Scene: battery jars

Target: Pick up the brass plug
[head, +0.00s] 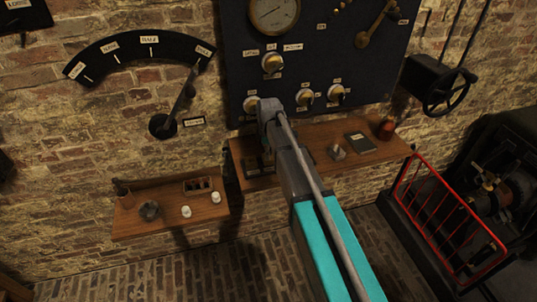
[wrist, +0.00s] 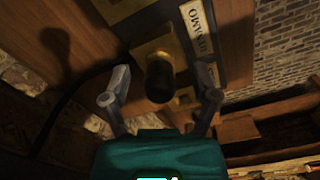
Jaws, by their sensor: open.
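In the wrist view, a dark, round-ended handle (wrist: 159,80) stands between the fingers, with brass-coloured metal (wrist: 158,48) around and behind it. It looks like the plug, though its brass part is mostly hidden and the view is dim. A white label (wrist: 200,32) reading DYNAMO is beside it. My gripper (wrist: 162,74) is open, with one finger on each side of the handle; I cannot tell whether either touches it. In the head view my arm hides the gripper and most of this spot on the wooden shelf (head: 305,138).
The shelf also holds a small pale-topped object (head: 337,152), a dark book (head: 360,142) and a red-brown jar (head: 386,130). A lower shelf (head: 208,209) with small jars is at left. The dark switch panel (head: 340,50) is above. A red guard rail (head: 450,220) stands at right.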

